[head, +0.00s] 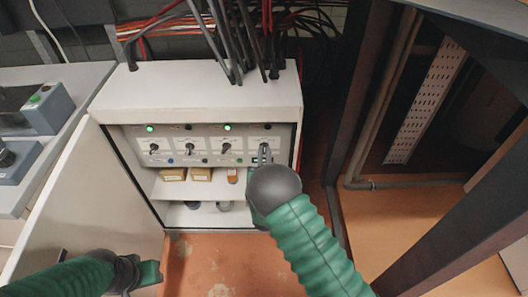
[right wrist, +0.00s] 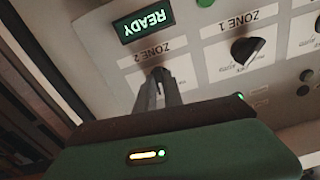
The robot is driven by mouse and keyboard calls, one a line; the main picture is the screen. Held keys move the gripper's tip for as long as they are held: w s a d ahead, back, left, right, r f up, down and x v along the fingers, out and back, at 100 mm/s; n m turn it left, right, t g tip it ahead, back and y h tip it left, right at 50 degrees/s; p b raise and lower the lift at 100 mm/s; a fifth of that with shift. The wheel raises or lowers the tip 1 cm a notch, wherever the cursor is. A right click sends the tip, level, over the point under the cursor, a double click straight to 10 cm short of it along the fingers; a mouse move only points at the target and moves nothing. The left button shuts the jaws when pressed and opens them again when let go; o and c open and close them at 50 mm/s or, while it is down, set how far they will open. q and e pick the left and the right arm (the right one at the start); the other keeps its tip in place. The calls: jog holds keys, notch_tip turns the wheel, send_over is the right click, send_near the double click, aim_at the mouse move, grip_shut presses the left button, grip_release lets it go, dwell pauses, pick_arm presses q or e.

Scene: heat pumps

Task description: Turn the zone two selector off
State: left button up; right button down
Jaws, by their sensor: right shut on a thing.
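The zone two selector (right wrist: 159,72) is at the "ZONE 2" label in the right wrist view, where the lettering appears upside down. My right gripper (right wrist: 158,80) has its fingers closed around the selector knob, which they mostly hide, so its setting cannot be read. In the head view my right gripper (head: 264,153) is at the rightmost selector of the panel (head: 208,133). My left gripper (head: 148,273) is low at the left, away from the panel, and its jaw state is unclear.
The zone one selector (right wrist: 247,50) sits beside the held knob, and a lit READY display (right wrist: 149,25) is close by. The open cabinet door (head: 92,200) stands at the left. Small boxes (head: 201,174) sit on the shelf below. Cables (head: 225,40) hang above.

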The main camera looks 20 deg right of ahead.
jog(key=shift+n, duration=0.6)
jog(key=c, duration=1.5)
grip_release()
jog(key=shift+o, duration=0.2)
jog(key=p+v, duration=0.4)
jog(key=v, duration=1.3)
jog(key=shift+w, duration=0.1)
